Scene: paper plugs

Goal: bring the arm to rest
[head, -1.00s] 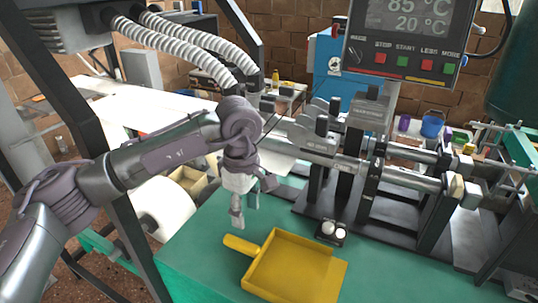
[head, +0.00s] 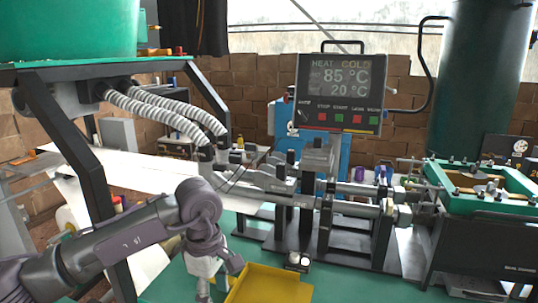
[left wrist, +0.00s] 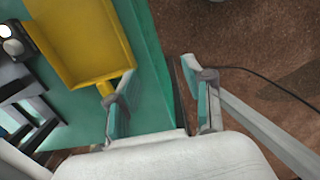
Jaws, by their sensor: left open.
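My left arm (head: 130,235) comes in from the left in the head view. Its left gripper (head: 217,283) hangs downward at the lower edge, just left of a yellow dustpan-like tray (head: 270,287). In the left wrist view the gripper (left wrist: 160,103) has its two fingers spread wide with nothing between them. There the yellow tray (left wrist: 88,45) lies on the green table top beyond the left finger, its handle partly hidden behind that finger. The gap between the fingers looks over the table edge and the brown floor. My right gripper is not in view.
The green table (left wrist: 148,75) ends at an edge beside the gripper. A black-framed machine (head: 335,225) with metal rods stands behind the tray, with a control display (head: 340,90) above. A small block with white knobs (head: 298,261) sits near the tray. Corrugated hoses (head: 160,113) hang above the arm.

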